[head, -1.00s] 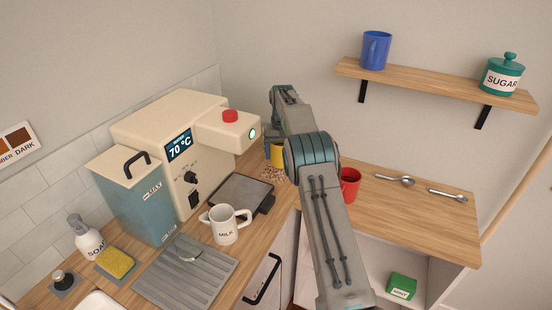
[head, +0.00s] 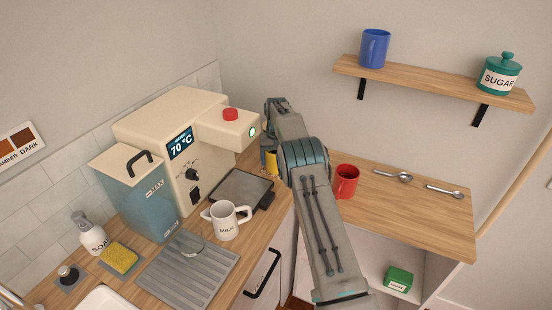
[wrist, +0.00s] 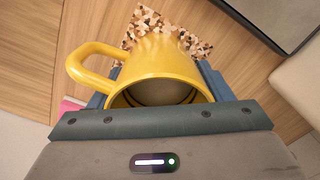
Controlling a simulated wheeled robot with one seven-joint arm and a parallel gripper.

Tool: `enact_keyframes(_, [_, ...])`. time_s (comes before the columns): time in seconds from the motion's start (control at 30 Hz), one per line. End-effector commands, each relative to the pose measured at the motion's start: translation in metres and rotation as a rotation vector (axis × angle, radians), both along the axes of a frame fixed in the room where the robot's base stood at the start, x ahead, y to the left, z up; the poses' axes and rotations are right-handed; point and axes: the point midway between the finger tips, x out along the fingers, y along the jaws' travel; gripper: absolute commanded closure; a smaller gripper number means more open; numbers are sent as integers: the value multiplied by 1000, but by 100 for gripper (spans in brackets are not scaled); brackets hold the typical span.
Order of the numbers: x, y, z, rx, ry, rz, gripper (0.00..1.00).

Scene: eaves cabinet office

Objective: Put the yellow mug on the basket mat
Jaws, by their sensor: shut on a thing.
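The yellow mug (wrist: 155,75) is held between the two fingers of my gripper (wrist: 155,92), with its handle to the left in the wrist view. In the head view, only a strip of the yellow mug (head: 270,163) shows left of my arm, which hides the rest of it and my fingers. A mat patterned in brown, cream and dark patches (wrist: 172,25), which looks like the basket mat, lies on the wooden counter just beyond the mug. The mug covers part of it. I cannot tell whether the mug touches the mat.
The coffee machine (head: 190,120) and its dark tray (head: 240,188) stand left of my arm. A red mug (head: 346,182) stands close to my arm's right. Spoons (head: 393,176) lie further right, with bare counter around them.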

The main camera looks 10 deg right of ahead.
Motion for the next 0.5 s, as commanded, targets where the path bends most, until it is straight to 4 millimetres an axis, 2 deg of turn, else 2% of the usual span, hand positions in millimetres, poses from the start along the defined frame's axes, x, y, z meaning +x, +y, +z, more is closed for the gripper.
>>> enact_keyframes(0.03, [0,0,-2,0,1,0,22])
enact_keyframes(0.1, [0,0,-1,0,1,0,6])
enact_keyframes(0.37, [0,0,-1,0,1,0,6])
enact_keyframes(0.5, [0,0,8,0,-1,0,6])
